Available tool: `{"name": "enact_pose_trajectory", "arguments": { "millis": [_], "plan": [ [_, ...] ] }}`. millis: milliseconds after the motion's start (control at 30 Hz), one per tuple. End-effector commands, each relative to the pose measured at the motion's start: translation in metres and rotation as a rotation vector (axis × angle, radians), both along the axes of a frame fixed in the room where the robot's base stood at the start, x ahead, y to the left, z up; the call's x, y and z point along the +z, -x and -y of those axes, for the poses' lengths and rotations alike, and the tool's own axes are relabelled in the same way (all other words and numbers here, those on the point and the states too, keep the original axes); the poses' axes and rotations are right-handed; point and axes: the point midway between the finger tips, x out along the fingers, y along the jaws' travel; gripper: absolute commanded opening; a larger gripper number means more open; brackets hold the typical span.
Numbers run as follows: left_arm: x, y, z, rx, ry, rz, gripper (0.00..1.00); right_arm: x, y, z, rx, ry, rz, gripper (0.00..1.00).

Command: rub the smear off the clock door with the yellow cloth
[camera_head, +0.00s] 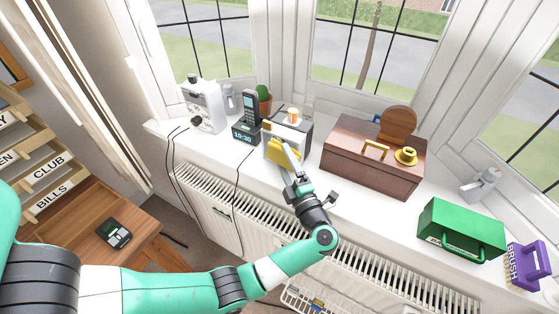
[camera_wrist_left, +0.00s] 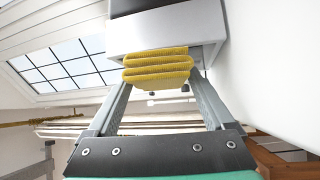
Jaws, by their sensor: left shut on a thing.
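My left gripper (camera_head: 290,158) is shut on the folded yellow cloth (camera_head: 281,151), which also shows between the fingertips in the left wrist view (camera_wrist_left: 157,66). The cloth is at the pale front of a boxy grey-and-dark case (camera_head: 305,138) on the sill, which looks like the clock. In the left wrist view this case (camera_wrist_left: 170,34) fills the top middle, directly behind the cloth. The cloth seems to touch its front or lie very close; I cannot tell which. No smear can be made out; the cloth and gripper cover part of the front. My right gripper is not in view.
Left of the case are a phone with a lit display (camera_head: 243,134), a cactus (camera_head: 263,98) and a white appliance (camera_head: 204,105). Right are a wooden chest (camera_head: 370,160), a green box (camera_head: 460,229) and a purple brush box (camera_head: 525,265).

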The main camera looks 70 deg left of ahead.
Motion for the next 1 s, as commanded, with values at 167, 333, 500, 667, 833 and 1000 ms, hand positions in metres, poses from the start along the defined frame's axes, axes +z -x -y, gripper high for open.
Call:
{"name": "enact_pose_trajectory", "arguments": {
  "millis": [167,333,500,667,833,1000],
  "plan": [
    [0.000,-0.002,-0.002,0.000,0.000,0.000,0.09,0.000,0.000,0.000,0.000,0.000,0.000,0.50],
    [0.002,0.002,-0.007,0.001,0.000,-0.002,0.09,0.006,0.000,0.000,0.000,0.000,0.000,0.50],
    [0.004,0.013,-0.020,0.003,0.001,-0.003,0.09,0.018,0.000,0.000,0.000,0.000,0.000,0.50],
    [0.003,0.023,-0.031,0.002,0.000,-0.002,0.09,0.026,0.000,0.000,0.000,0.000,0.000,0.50],
    [0.000,0.024,-0.033,0.000,0.000,0.000,0.09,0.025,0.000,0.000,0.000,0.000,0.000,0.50],
    [0.001,0.025,-0.032,-0.001,0.000,0.000,0.09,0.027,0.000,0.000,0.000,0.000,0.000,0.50]
  ]
}}
